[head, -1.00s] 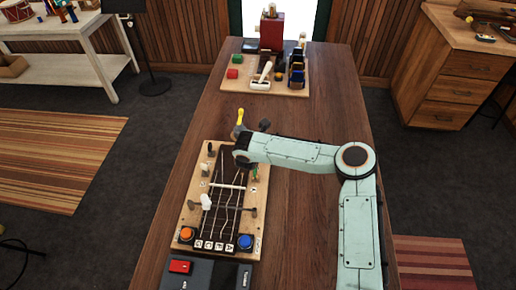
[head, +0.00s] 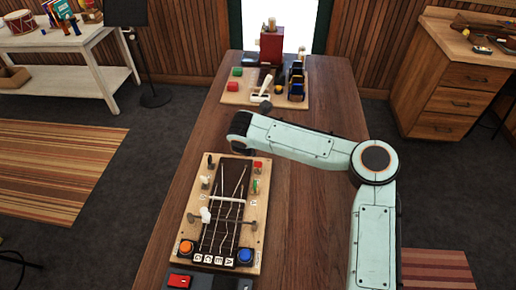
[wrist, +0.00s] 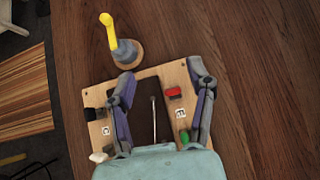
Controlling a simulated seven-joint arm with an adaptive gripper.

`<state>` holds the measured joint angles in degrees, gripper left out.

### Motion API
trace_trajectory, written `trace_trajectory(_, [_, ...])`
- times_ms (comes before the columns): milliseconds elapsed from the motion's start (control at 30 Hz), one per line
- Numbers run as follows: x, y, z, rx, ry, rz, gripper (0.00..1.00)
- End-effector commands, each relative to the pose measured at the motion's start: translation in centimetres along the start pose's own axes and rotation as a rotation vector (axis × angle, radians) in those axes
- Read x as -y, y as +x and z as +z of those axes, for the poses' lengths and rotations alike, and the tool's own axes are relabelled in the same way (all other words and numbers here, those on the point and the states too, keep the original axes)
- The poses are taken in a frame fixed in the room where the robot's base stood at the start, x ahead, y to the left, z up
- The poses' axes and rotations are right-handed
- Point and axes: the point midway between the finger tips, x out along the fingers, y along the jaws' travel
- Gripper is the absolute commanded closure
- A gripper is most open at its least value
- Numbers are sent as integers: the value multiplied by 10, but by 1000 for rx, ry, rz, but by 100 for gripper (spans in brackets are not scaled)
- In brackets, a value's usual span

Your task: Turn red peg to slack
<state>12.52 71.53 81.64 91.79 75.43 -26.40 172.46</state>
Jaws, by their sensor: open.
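The red peg (head: 258,166) sits at the far right corner of the wooden string board (head: 183,232). In the wrist view the red peg (wrist: 174,93) lies between the fingers of my gripper (wrist: 162,71), nearer the right finger. The gripper is open and empty, with its fingers spread over the board's far end. A green peg (wrist: 184,137) is beside the right finger, below the red one. Black (wrist: 88,113) and white (wrist: 98,157) pegs are on the left side. In the head view my arm hides the fingers.
A yellow-handled tool (wrist: 108,32) stands on a round wooden base just beyond the board. Orange (head: 186,248) and blue (head: 245,255) buttons are at the board's near end. A second board (head: 229,98) is farther back. The tabletop at right is clear.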

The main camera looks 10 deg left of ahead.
Motion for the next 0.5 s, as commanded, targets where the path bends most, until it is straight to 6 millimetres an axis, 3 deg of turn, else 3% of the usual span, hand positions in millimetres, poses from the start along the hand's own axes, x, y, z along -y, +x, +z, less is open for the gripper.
trace_trajectory(367, [0,-2,1,-2,-22,0,46])
trace_trajectory(500, [-5,1,-7,-34,-256,9,46])
